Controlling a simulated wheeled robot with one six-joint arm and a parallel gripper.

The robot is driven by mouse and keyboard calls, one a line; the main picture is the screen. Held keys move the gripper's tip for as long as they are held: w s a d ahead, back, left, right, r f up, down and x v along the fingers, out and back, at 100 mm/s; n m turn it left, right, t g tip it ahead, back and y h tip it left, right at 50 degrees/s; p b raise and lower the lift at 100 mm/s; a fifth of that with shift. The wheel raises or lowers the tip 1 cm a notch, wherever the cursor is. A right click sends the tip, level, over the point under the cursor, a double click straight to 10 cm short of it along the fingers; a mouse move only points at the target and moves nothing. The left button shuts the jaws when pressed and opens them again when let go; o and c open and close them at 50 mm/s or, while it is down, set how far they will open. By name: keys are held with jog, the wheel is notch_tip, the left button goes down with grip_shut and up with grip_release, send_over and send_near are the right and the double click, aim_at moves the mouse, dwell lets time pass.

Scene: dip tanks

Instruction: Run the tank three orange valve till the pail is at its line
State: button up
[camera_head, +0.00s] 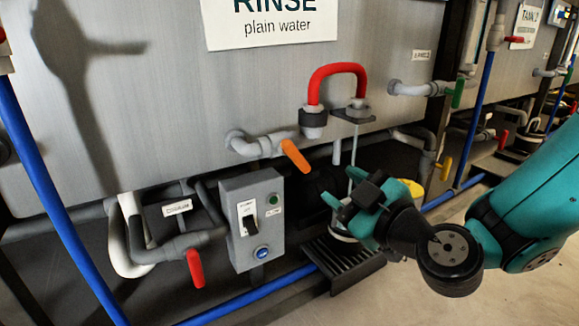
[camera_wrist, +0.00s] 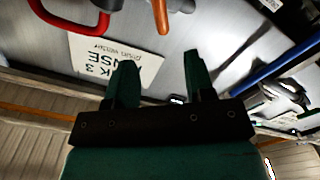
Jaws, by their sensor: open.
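The orange valve handle (camera_head: 295,156) sits on a grey pipe stub from the tank marked RINSE, plain water. It slants down to the right. An orange handle also shows at the top of the wrist view (camera_wrist: 160,14). My gripper (camera_head: 349,208) is open, with nothing seen between its fingers (camera_wrist: 160,62). It is right of and below the orange handle, apart from it. A whitish pail (camera_head: 341,237) stands on a slatted stand, mostly hidden behind my gripper. Its line and level are hidden. A thin pale vertical streak falls from the spout area; whether it is water I cannot tell.
A red curved pipe (camera_head: 337,70) rises above the valve. A grey switch box (camera_head: 252,222), a red drain handle (camera_head: 195,268) and a green handle (camera_head: 458,93) are nearby. The slatted stand (camera_head: 345,276) is below. Blue pipes (camera_head: 55,200) run along the left and the floor.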

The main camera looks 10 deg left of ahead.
aim_at(297, 157)
jog(key=p+x, duration=0.6)
jog(key=x, duration=0.1)
jog(key=r+p+x, duration=0.1)
jog(key=p+x, duration=0.2)
jog(key=p, duration=0.1)
jog(key=shift+w+a, duration=0.15)
jog(key=shift+a, duration=0.15)
jog(key=x, duration=0.2)
jog(key=f+x, duration=0.1)
jog(key=x, duration=0.2)
jog(key=shift+w+a+r, duration=0.1)
jog(key=shift+w+a, duration=0.3)
jog(key=shift+w, duration=0.15)
grip_shut()
